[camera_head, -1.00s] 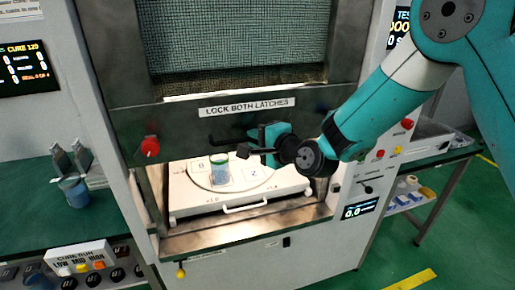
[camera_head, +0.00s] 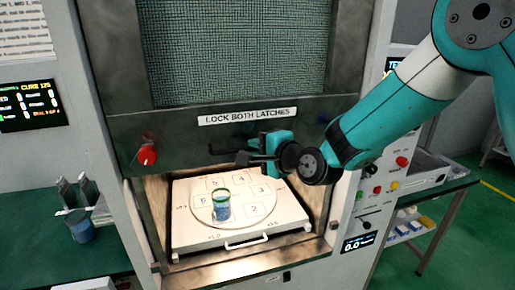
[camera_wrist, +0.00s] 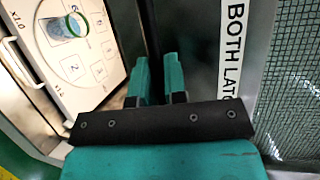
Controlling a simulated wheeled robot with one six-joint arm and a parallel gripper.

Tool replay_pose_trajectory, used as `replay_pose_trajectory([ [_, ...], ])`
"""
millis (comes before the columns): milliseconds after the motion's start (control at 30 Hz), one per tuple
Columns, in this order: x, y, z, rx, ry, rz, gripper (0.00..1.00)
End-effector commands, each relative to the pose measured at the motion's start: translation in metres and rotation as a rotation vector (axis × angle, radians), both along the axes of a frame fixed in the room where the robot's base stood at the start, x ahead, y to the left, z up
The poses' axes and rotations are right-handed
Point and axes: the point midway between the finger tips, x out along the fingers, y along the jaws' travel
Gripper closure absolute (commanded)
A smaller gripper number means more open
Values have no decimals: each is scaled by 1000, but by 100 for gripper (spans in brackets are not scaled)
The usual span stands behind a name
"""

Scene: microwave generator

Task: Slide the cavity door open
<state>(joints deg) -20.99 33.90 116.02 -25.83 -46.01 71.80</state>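The cavity door (camera_head: 192,130) is a dark metal panel with a green mesh window and a "LOCK BOTH LATCHES" label. It stands raised, with the lower part of the lit cavity open beneath it. A dark horizontal door handle (camera_head: 232,143) runs along its lower part. My gripper (camera_head: 268,149) is at the right end of this handle. In the wrist view my gripper's teal fingers (camera_wrist: 158,85) are close together with a narrow gap, seemingly shut on the handle; the grip itself is mostly hidden. A red latch knob (camera_head: 147,155) sits at the door's lower left.
In the cavity, a white tray (camera_head: 190,236) with a round numbered plate holds a blue cup with a green rim (camera_head: 221,207). A control panel (camera_head: 376,190) is right of the opening, under my arm. A green bench with a cup (camera_head: 78,224) stands at left.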

Motion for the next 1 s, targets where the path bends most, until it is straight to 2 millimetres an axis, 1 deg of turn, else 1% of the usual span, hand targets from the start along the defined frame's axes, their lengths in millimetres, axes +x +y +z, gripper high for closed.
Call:
replay_pose_trajectory([
  [33,0,0,0,1,-1,0,78],
  [100,0,0,0,1,-1,0,64],
  [367,0,0,0,0,0,0,64],
  [467,-4,-3,0,1,-1,0,64],
  [533,-9,-8,0,1,0,0,64],
  [667,-29,-24,3,2,-2,-2,64],
  [1000,-95,-78,19,2,-3,-4,64],
])
